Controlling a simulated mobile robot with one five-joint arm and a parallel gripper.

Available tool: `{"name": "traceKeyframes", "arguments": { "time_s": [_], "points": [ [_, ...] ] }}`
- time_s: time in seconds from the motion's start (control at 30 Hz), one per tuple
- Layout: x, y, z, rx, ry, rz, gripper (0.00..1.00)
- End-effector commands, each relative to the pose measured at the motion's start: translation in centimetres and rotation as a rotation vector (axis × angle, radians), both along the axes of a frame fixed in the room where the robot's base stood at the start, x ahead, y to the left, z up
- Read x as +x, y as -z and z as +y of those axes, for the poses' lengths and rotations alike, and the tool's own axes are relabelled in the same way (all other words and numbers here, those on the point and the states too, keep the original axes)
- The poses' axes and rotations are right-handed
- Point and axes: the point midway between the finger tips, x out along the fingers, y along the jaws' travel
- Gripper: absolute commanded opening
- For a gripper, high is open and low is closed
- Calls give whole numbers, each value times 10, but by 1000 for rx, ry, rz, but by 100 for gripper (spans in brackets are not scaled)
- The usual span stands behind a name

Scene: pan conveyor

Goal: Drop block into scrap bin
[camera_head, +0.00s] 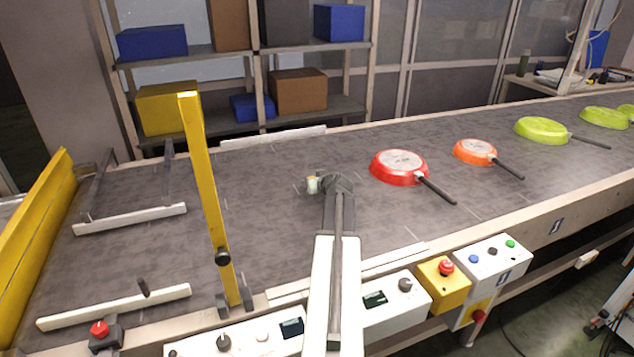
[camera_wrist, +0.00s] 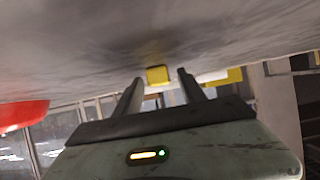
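In the wrist view the yellow block (camera_wrist: 158,75) shows between and just beyond the two fingertips, against the belt, which fills the top of that picture. My gripper (camera_wrist: 160,78) is open, with clear space on both sides of the block. In the head view my gripper (camera_head: 326,181) is low over the belt, and its fingers are too small to make out. I cannot pick out a scrap bin in either view.
A red pan (camera_head: 398,168), an orange pan (camera_head: 475,152) and green pans (camera_head: 541,130) stand to the right on the belt. A yellow post (camera_head: 208,190) rises at the left. Control boxes (camera_head: 400,299) line the near edge. Shelves with boxes (camera_head: 298,92) stand behind.

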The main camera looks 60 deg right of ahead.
Motion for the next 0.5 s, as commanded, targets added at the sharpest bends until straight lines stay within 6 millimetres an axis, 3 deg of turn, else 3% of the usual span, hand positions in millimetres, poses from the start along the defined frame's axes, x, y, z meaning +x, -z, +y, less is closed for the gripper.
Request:
{"name": "traceKeyframes", "arguments": {
  "time_s": [0.27,0.5],
  "points": [
    [-1,-6,-1,0,1,0,48],
    [-31,-26,22,0,3,1,48]
  ]
}}
